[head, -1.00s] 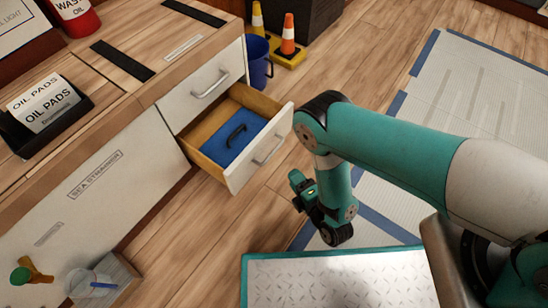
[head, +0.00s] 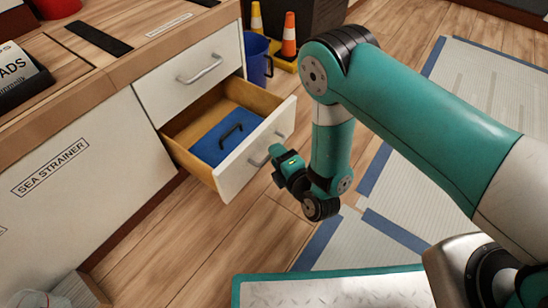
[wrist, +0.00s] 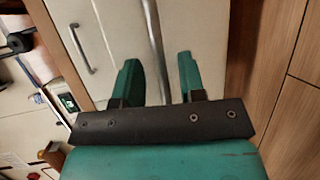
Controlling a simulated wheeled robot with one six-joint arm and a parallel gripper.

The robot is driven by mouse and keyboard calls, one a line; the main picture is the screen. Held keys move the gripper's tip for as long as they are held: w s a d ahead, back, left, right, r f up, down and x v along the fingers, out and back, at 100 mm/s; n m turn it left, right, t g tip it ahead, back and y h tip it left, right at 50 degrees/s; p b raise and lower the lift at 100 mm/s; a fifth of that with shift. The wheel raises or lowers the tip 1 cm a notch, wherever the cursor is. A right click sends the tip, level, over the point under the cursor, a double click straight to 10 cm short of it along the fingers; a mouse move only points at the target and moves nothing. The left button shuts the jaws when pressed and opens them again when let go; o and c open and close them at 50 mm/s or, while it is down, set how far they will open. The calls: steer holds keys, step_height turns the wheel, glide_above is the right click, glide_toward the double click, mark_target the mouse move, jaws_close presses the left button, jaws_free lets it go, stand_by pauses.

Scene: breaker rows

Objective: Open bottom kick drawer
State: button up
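The lower drawer (head: 250,165) stands pulled out below a closed upper drawer (head: 190,80). Inside it lies a flat blue object with a black handle (head: 231,133). My gripper (head: 286,160) is close to the right of the drawer front, beside its bar handle (head: 258,161). In the wrist view my gripper (wrist: 157,57) is open, with two green fingers apart. A metal bar handle (wrist: 154,40) runs between the fingers in that view, with no visible contact. I cannot tell how deep it sits between them. Part of the handle in the head view is hidden by my gripper.
A cabinet door marked SEA STRAINER (head: 55,170) is left of the drawers. A blue bucket (head: 257,60) and traffic cones (head: 289,35) stand behind. A teal-edged plate (head: 330,290) lies in front. Wooden floor (head: 240,235) is clear before the drawer.

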steer(key=shift+b+x, duration=0.4)
steer(key=shift+x, duration=0.85)
